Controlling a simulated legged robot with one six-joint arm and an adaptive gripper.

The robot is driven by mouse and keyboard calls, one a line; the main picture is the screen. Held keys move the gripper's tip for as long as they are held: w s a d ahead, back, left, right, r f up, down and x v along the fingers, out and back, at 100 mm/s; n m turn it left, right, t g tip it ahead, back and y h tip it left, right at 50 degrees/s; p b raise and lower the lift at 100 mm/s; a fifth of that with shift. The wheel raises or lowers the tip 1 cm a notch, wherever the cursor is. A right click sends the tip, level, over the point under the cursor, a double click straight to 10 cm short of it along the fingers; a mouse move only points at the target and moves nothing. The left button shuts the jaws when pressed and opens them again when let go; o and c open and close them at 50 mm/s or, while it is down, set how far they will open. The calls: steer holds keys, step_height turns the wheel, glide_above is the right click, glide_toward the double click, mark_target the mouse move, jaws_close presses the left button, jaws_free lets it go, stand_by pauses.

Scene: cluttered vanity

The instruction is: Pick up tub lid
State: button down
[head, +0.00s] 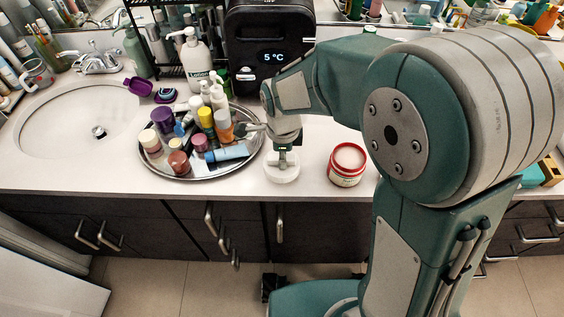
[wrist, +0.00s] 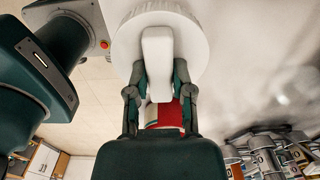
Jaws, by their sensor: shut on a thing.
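The tub lid (head: 282,173) is a white disc with a raised block-like grip, near the front edge of the counter. My gripper (head: 283,155) points down over it. In the wrist view my gripper (wrist: 158,78) has one finger on each side of the lid's white grip, shut on it. The lid's round rim (wrist: 190,28) shows beyond the fingers. I cannot tell whether the lid touches the counter. A red and white tub (head: 346,177) stands upright and open to the right of the lid. A red and white piece (wrist: 165,115) shows between my fingers.
A round metal tray (head: 188,174) crowded with bottles and jars stands just left of the lid. A lotion bottle (head: 196,65) and a black appliance (head: 270,40) stand behind. The sink (head: 75,120) is at the left. Bare counter lies between lid and tub.

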steer(key=s+d+r, duration=0.5)
steer(key=s+r, duration=0.5)
steer(key=s, duration=0.3)
steer(key=w+d, duration=1.1)
steer(key=w, duration=0.3)
steer(key=shift+s+d+f, duration=0.1)
steer(key=shift+s+f, duration=0.05)
steer(key=shift+f, duration=2.15)
steer(key=shift+f, duration=1.1)
stand_by(0.4)
steer(key=c, duration=1.1)
jaws_free()
jaws_close()
steer(key=m, duration=0.4)
steer(key=shift+s+m, duration=0.1)
steer(key=shift+m, duration=0.2)
